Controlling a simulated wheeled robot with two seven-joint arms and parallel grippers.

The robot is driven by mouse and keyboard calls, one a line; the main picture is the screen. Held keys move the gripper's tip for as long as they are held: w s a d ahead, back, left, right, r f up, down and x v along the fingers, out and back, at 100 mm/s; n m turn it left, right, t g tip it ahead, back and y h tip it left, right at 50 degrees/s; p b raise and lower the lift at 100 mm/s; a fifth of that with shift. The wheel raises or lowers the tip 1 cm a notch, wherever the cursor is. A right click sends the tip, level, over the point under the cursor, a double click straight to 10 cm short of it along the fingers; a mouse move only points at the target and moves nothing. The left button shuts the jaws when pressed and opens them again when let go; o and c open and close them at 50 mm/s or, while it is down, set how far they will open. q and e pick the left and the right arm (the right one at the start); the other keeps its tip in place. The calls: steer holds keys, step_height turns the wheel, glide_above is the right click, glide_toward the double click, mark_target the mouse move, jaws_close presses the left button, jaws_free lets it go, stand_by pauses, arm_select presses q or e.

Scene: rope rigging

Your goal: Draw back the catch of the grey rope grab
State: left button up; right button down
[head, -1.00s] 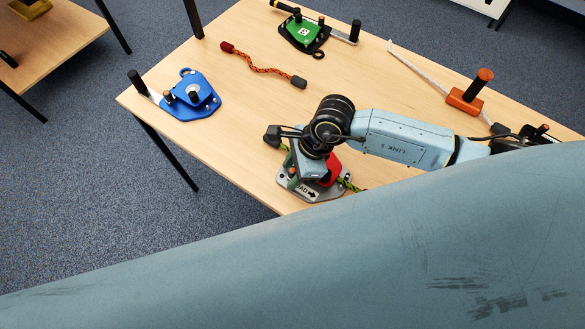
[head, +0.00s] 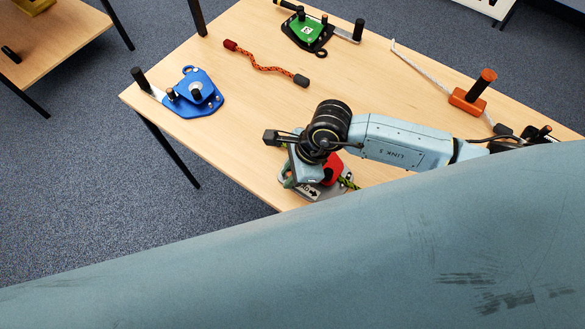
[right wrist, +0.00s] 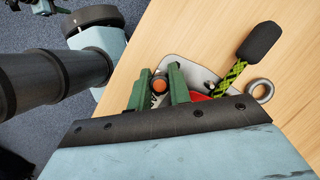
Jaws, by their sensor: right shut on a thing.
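The grey rope grab (head: 322,194) sits at the table's near edge under my right gripper (head: 305,184), which hides much of it. It has a red part (head: 333,172) and an arrow label. The right wrist view shows its grey plate (right wrist: 205,78), with a green-and-black rope (right wrist: 229,76) leaving it to a black end. There my right gripper's green fingers (right wrist: 160,91) stand on either side of a dark knob with an orange top (right wrist: 159,85) and are shut on it. I cannot make out the catch's travel. My left gripper is out of view.
A blue device (head: 197,98), a red-orange cord (head: 266,68), a green device (head: 302,32) and an orange block with a handle (head: 467,98) lie on the wooden table (head: 235,135).

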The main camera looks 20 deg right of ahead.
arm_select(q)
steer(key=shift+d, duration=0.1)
arm_select(e)
steer(key=shift+s+a, duration=0.15)
steer(key=c, duration=1.3)
jaws_free()
steer(key=shift+d+r, duration=0.25)
steer(key=shift+r, duration=0.25)
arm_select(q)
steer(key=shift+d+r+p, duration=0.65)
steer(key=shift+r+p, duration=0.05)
arm_select(e)
steer(key=v, duration=1.2)
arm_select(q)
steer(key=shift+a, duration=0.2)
arm_select(e)
steer(key=shift+r, duration=0.2)
